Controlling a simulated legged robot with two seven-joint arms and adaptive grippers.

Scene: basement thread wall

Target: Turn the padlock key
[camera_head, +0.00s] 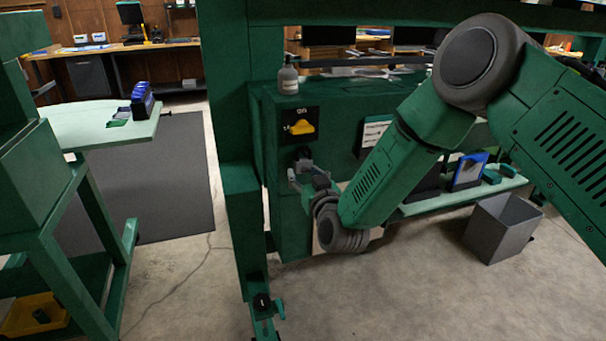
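My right arm comes in from the right and its gripper (302,170) is at the front of the green cabinet (340,110), just below a black switch panel. The gripper is small and dark here, and I cannot tell how far its fingers are apart. I cannot make out a padlock or its key clearly; small dark and grey parts at the fingertips blend with the gripper. My forearm and wrist hide part of the cabinet front. My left gripper is not in view.
A yellow knob (302,127) sits on the panel marked "ON". A spray bottle (288,77) stands on the cabinet. A green post (232,150) rises just left. A grey bin (502,228) stands on the floor at right. The floor in front is clear.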

